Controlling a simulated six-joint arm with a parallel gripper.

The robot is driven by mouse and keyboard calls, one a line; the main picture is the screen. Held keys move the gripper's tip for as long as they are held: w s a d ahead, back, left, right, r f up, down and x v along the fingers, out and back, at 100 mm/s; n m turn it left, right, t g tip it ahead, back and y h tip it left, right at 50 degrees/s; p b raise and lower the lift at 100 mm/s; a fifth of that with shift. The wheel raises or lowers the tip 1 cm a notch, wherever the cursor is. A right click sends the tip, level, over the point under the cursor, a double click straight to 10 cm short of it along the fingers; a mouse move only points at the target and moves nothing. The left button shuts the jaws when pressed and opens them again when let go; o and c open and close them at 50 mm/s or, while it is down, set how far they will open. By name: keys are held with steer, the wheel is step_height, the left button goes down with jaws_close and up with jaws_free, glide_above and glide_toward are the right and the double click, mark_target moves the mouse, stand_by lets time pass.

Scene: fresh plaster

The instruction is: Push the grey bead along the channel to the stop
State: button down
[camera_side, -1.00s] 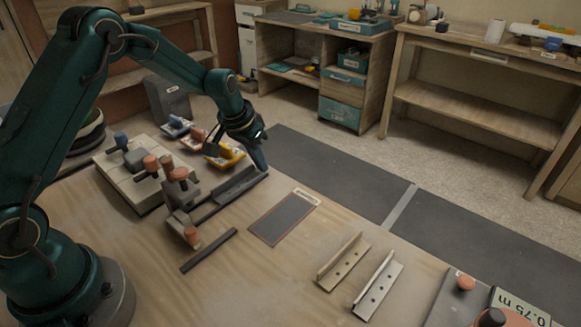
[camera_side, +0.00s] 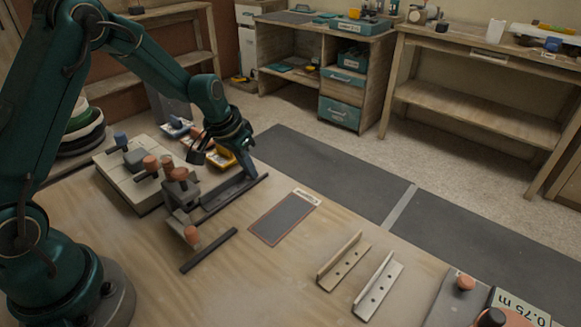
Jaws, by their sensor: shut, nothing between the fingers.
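The channel (camera_side: 232,192) looks like a dark grey angled rail, running diagonally from the clamp at its lower left to its upper-right end on the wooden bench. My gripper (camera_side: 250,171) points down at the upper-right part of the channel. Its fingers are dark, close together and empty. I cannot tell whether the tips touch the rail. I cannot make out the grey bead; it may be too small or hidden by the gripper or rail wall. I cannot clearly identify the stop either.
Orange-knobbed clamps (camera_side: 180,175) stand at the channel's lower-left side. A loose dark bar (camera_side: 209,250), a dark mat (camera_side: 283,219) and two metal angles (camera_side: 344,262) lie in front.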

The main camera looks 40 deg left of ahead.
mark_target(235, 175)
steer(key=shift+w, duration=1.7)
steer(key=shift+w+a+r+v, duration=0.25)
steer(key=shift+w+a+v, duration=0.45)
steer(key=shift+v, duration=4.7)
steer(key=x, duration=0.9)
steer(key=shift+s+f, duration=0.25)
steer(key=shift+f, duration=0.2)
steer(key=shift+s, duration=1.65)
steer(key=shift+s, duration=2.25)
steer(key=shift+w, duration=0.15)
